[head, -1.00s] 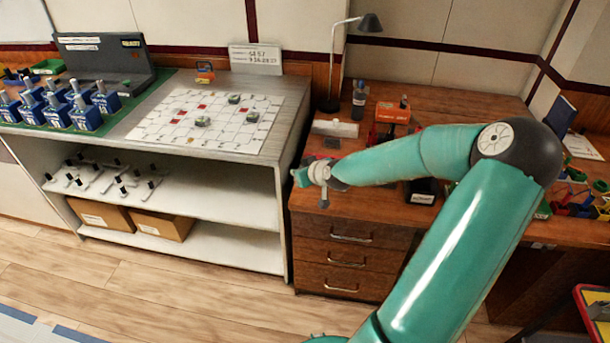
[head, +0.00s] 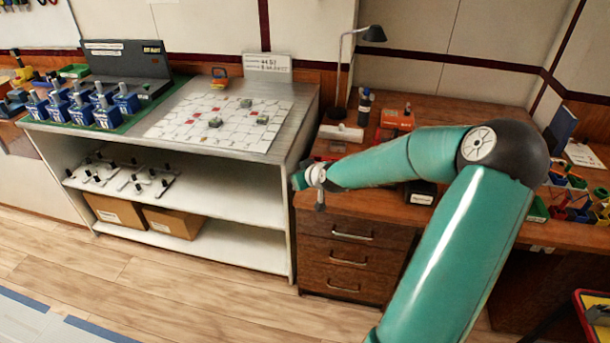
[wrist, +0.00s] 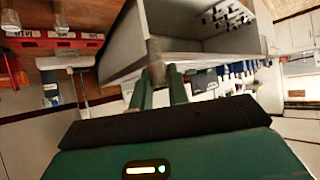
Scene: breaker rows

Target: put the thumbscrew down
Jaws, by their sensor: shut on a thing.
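My gripper (wrist: 161,80) shows in the wrist view with its two teal fingers close together. They are shut on a small brownish-grey piece (wrist: 154,55), which I take to be the thumbscrew. Its shape is blurred and partly hidden by the fingers. In the head view the end of my arm is in front of the wooden drawer desk, near the right side of the grey-topped bench (head: 296,130). The thumbscrew cannot be made out clearly there.
The bench top holds a white marked sheet (head: 185,125) with small grey pieces and several blue blocks (head: 107,115). Black-knobbed parts (head: 135,180) lie on the shelf below, above cardboard boxes (head: 172,221). A lamp (head: 372,34) and red box (head: 397,118) stand on the desk (head: 430,100).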

